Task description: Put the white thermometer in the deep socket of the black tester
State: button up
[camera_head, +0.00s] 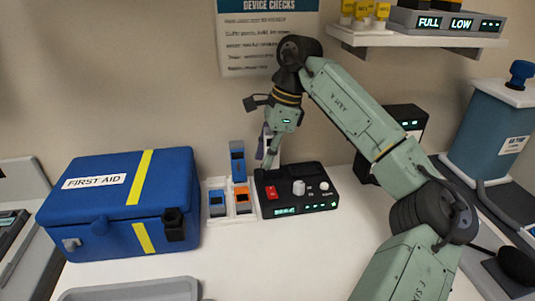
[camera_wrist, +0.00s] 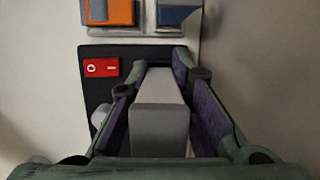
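The black tester (camera_head: 318,207) lies on the white table, with a red switch, pale knobs and a lit green display. In the wrist view the tester (camera_wrist: 93,95) shows behind and left of my fingers. My gripper (camera_head: 268,158) points down over the tester's back left part. In the wrist view my gripper (camera_wrist: 162,68) has its purple-padded fingers on both sides of a pale grey-white block, which looks like the thermometer (camera_wrist: 160,118), and appears shut on it. The thermometer's lower end and the deep socket are hidden; I cannot tell whether it is in a socket.
A white rack (camera_head: 229,211) left of the tester holds blue and orange devices (camera_head: 241,198). A blue first aid box (camera_head: 110,215) stands further left. A dark device (camera_head: 410,118) stands behind my arm, and a blue container (camera_head: 487,135) at right.

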jog(key=o, duration=0.6)
jog(key=shift+c, duration=0.2)
jog(key=shift+r, duration=0.1)
